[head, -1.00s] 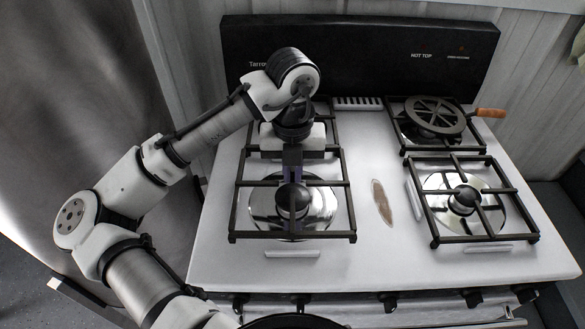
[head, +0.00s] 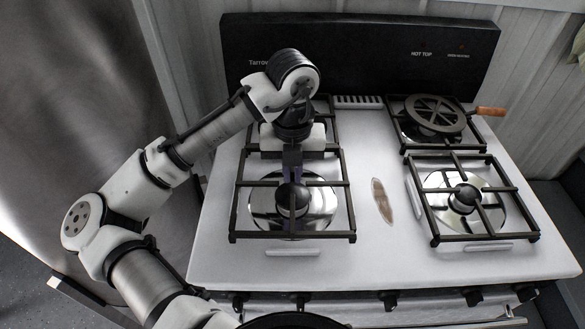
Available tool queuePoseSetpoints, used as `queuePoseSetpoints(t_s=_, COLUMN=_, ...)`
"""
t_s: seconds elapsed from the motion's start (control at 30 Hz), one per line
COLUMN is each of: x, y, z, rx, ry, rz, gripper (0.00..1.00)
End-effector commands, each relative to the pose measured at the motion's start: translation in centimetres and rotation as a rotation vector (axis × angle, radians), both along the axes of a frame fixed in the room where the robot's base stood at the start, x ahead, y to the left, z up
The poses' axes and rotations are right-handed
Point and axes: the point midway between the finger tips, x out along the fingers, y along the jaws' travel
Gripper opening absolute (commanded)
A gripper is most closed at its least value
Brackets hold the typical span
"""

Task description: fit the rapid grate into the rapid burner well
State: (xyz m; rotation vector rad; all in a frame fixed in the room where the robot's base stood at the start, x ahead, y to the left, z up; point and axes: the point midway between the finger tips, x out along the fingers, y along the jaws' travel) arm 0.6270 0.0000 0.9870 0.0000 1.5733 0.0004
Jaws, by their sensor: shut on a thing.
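The rapid grate, which I take to be the black square grate at the front left (head: 347,205), lies over a round shiny burner well (head: 262,208) with a dark burner cap (head: 291,197) at its centre. The grate looks level and roughly centred around the cap. Whether it rests in the well or sits slightly above it I cannot tell. My gripper (head: 292,172) points down at the back middle of this grate and is shut on it. My wrist hides the exact grip and part of the back left burner.
A second black grate (head: 334,125) is at the back left, close behind my gripper. Another (head: 510,190) covers the front right burner. A round slotted disc with a wooden handle (head: 436,113) lies on the back right grate. A brown oval (head: 381,200) marks the white middle strip.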

Motion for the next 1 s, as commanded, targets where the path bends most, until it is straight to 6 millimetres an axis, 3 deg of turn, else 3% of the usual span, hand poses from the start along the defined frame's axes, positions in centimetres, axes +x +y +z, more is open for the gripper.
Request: queuePoseSetpoints(t_s=1.0, x=0.0, y=0.0, z=-2.2, rx=-0.001, ry=-0.002, rz=0.0, gripper=0.0)
